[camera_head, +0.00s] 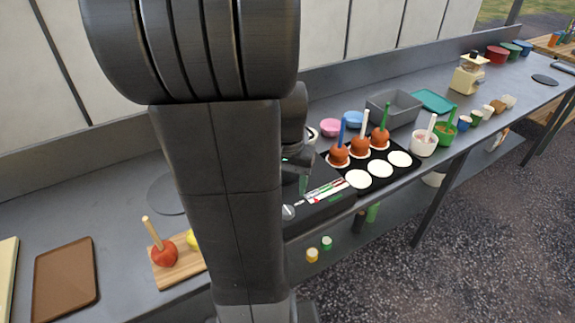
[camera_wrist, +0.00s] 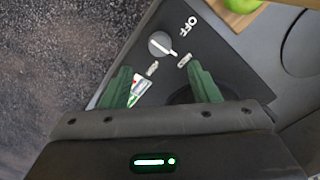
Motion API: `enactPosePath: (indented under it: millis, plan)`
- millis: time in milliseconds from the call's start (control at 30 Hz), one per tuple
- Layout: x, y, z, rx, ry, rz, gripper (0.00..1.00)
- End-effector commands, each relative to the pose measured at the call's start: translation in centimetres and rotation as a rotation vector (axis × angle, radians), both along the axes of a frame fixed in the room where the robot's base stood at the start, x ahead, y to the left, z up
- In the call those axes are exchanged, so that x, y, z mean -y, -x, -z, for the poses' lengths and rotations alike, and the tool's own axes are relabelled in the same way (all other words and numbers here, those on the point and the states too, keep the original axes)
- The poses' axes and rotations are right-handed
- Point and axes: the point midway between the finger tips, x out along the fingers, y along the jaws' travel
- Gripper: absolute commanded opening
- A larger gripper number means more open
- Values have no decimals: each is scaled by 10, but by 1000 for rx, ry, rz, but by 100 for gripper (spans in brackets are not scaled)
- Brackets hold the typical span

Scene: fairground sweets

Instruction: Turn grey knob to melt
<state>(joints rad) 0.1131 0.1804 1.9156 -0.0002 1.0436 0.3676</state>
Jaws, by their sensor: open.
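The grey knob (camera_wrist: 160,44) sits on a dark panel in the wrist view, just beyond my open fingertips. Its white pointer is directed to the lower right, towards a small white label (camera_wrist: 184,60) and away from the OFF mark (camera_wrist: 189,23). Another small label (camera_wrist: 152,69) lies below the knob; I cannot read either small label. My gripper (camera_wrist: 160,82) is open, its green fingers apart and nothing held between them. In the head view the knob (camera_head: 288,212) shows on the unit's front, beside my arm, which hides much of the unit.
A black tray (camera_head: 382,148) of dipped apples on sticks stands right of the unit. A wooden board (camera_head: 165,275) with a red apple (camera_head: 164,254) and a brown tray (camera_head: 66,280) lie to the left. Several small tubs and bowls line the counter farther right.

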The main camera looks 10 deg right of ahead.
Motion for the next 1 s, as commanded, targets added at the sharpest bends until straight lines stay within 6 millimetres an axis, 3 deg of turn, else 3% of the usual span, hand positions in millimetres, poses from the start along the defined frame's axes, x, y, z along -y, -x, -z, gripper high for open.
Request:
enactPosePath:
  millis: [100, 333, 833, 1000]
  plan:
    - [0, -1, -25, 4, 0, 0, 55]
    - [0, 0, -50, 1, 0, 0, 55]
    - [0, 0, -53, -1, 0, 0, 55]
    - [0, 0, -46, -3, -1, 0, 55]
